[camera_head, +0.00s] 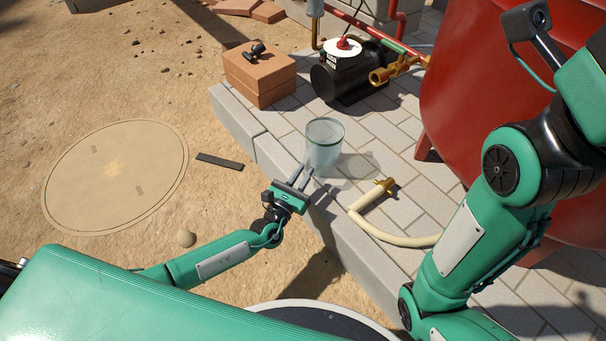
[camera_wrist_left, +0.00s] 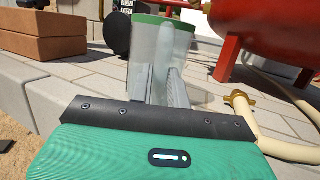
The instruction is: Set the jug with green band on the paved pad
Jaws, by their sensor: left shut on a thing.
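The jug with green band (camera_head: 324,146) is a clear, pale vessel with a green rim, upright over the near edge of the paved pad (camera_head: 398,133). In the left wrist view the jug (camera_wrist_left: 160,50) stands between the two fingers. My left gripper (camera_head: 305,176) is shut on the jug, low on its side. I cannot tell whether its base touches the paving; a shadow lies on the pad to its right. My right arm is at the right of the head view, and its gripper is out of view.
A hose with a brass fitting (camera_head: 386,186) lies on the pad right of the jug. A black pump (camera_head: 344,72), stacked bricks (camera_head: 260,76) and a red tank (camera_head: 463,90) stand behind. A round cover (camera_head: 116,176) lies in the sand.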

